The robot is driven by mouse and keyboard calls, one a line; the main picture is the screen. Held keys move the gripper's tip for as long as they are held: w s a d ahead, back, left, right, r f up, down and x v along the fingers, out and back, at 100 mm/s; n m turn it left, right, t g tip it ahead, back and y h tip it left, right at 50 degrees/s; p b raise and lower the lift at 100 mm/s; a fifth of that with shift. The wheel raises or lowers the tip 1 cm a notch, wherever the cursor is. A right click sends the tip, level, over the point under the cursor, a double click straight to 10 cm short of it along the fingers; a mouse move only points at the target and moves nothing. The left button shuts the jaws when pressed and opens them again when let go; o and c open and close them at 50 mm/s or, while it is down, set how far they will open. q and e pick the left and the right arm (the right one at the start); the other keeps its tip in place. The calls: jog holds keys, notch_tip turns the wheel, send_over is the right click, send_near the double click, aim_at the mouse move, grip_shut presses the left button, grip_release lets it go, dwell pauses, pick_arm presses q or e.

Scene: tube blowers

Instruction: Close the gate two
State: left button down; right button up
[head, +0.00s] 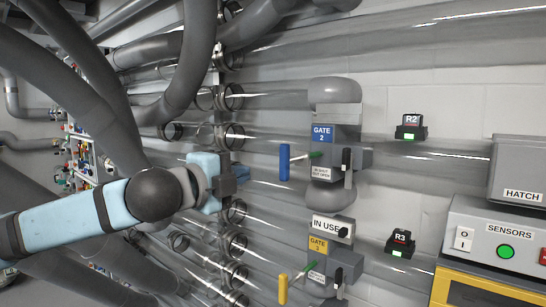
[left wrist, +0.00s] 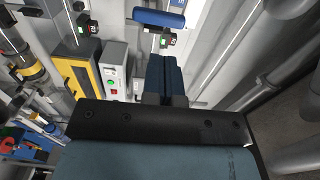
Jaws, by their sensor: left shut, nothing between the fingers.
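Gate two is a grey box on a clear horizontal tube, with a blue GATE 2 label (head: 321,133). Its blue bar handle (head: 284,162) stands out to the left of the box on a short rod with a green part (head: 315,155). A small plate below the label appears to read "in shut, out open". My left gripper (head: 243,173) is shut and empty, left of the blue handle with a gap between them. In the left wrist view the blue handle (left wrist: 160,18) lies beyond the shut fingers (left wrist: 163,70). My right gripper is not in view.
Gate three (head: 318,244), with a yellow handle (head: 283,289) and an IN USE sign (head: 327,227), sits below. Indicators R2 (head: 411,127) and R3 (head: 400,243) show green. A SENSORS box (head: 495,240) stands at right. Clear tubes and grey hoses crowd behind my left arm.

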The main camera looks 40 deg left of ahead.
aim_at(280, 164)
pick_arm(q)
jog(key=w+p, duration=0.1)
jog(key=w, duration=0.2)
jog(key=w+p, duration=0.1)
jog(key=w, duration=0.2)
jog(key=w+p, duration=0.1)
jog(key=w, duration=0.2)
jog(key=shift+w+d, duration=0.1)
jog(key=shift+d, duration=0.3)
jog(key=shift+w+d+f, duration=0.1)
jog(key=shift+w, duration=0.3)
